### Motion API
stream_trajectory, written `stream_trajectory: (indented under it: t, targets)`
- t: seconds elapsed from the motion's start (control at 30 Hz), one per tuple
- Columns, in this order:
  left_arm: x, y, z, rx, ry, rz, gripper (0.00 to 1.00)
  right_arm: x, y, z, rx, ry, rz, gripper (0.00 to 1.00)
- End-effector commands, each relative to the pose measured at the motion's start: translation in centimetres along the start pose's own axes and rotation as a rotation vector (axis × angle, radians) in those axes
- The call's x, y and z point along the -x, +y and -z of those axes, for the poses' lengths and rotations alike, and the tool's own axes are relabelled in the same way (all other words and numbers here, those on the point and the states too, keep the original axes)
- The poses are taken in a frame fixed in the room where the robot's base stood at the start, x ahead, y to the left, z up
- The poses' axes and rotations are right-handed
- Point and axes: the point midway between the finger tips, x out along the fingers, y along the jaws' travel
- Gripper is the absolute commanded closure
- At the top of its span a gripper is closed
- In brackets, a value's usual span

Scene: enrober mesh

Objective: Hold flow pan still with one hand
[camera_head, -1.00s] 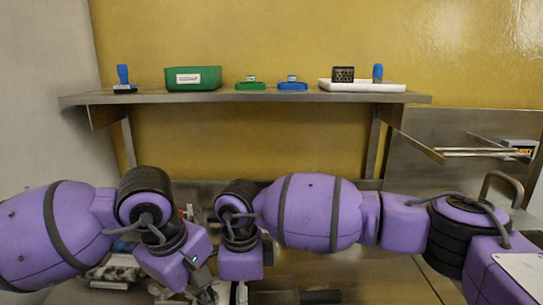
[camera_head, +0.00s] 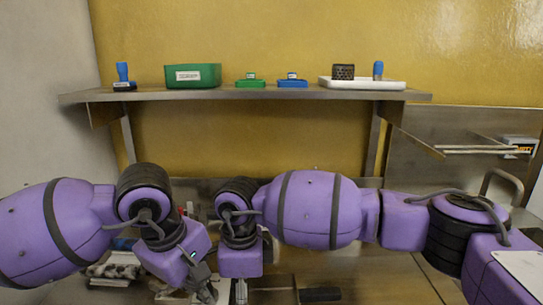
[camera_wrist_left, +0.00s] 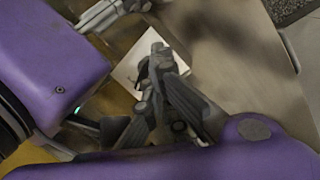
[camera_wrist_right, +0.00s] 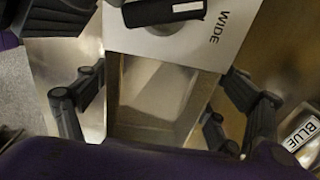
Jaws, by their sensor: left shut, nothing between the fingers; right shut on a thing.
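An open rectangular metal box, which looks like the flow pan (camera_wrist_right: 150,95), lies between the fingers of my right gripper in the right wrist view. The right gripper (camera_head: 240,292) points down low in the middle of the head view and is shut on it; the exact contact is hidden. My left gripper (camera_head: 207,291) is just left of it, shut and empty. In the left wrist view the left gripper (camera_wrist_left: 160,75) is above a white plate (camera_wrist_left: 128,72). My arms hide much of the work surface in the head view.
A white plate marked WIDE (camera_wrist_right: 228,22) with a black handle (camera_wrist_right: 160,10) adjoins the pan. A BLUE label (camera_wrist_right: 303,132) lies to the right. The back shelf (camera_head: 250,97) holds a green bin (camera_head: 193,81) and a white tray (camera_head: 350,84). My arms are close together.

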Motion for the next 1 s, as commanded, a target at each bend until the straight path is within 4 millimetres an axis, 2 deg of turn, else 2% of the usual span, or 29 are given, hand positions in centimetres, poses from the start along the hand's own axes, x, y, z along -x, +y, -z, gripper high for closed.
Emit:
stream_trajectory:
  t: [0.03,0.2,0.77,1.0]
  targets:
    - [-0.1,0.0,0.8,0.013,0.014,0.003,1.00,0.1,0.1,0.1,0.009,0.001,-0.003,0.56]
    - [-0.1,0.0,1.1,0.017,0.018,0.003,1.00,0.1,0.2,0.1,0.012,0.003,-0.004,0.56]
    - [0.2,-0.8,1.2,0.021,0.021,0.006,1.00,0.1,0.2,0.3,0.013,0.006,-0.006,0.56]
    - [2.4,-0.1,0.9,0.013,0.014,0.000,1.00,0.0,0.2,0.1,0.008,0.004,-0.004,0.56]
